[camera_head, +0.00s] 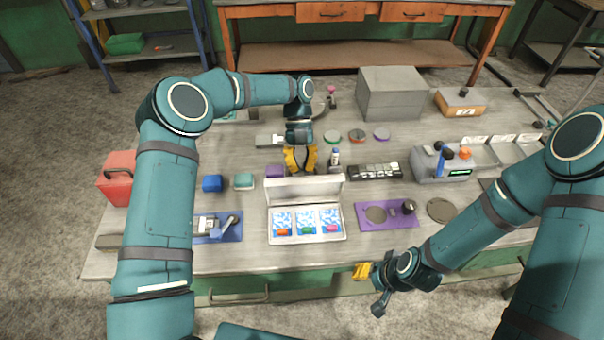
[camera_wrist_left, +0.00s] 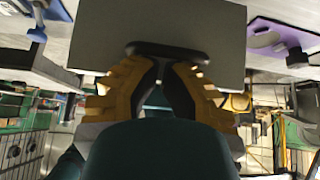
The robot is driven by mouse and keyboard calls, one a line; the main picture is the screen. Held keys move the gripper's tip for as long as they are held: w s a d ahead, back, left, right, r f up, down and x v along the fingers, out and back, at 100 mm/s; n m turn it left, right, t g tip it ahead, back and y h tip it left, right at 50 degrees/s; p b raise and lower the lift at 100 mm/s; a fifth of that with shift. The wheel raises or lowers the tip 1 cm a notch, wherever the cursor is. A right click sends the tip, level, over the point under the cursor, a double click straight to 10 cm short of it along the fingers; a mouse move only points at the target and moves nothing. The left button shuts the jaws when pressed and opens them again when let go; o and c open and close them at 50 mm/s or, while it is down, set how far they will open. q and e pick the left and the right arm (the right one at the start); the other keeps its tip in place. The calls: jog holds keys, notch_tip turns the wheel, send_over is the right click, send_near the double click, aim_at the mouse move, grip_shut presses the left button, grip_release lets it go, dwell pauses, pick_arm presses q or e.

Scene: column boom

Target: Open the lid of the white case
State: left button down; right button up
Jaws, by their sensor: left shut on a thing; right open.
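The white case (camera_head: 306,240) stands open on the workbench, with several blue-and-white packs in its base. Its lid (camera_head: 305,190) is raised roughly upright at the back edge. My left gripper (camera_head: 300,168) is behind the lid's top edge. In the left wrist view, its yellow fingers (camera_wrist_left: 164,68) are closed at a dark handle bar (camera_wrist_left: 165,50) on the edge of the grey-looking lid panel (camera_wrist_left: 215,30). The exact finger contact is partly hidden. My right gripper (camera_head: 364,271) is open and empty in front of the bench's front edge, apart from the case.
A purple mat (camera_head: 380,222) with round parts lies right of the case. A blue tray (camera_head: 227,230) lies to its left. A grey box (camera_head: 390,92) stands at the back.

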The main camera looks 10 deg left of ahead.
pick_arm(q)
jog(key=shift+w+a+f, duration=0.1)
jog(key=shift+w+f, duration=0.05)
jog(key=shift+w, duration=0.35)
dwell(0.3)
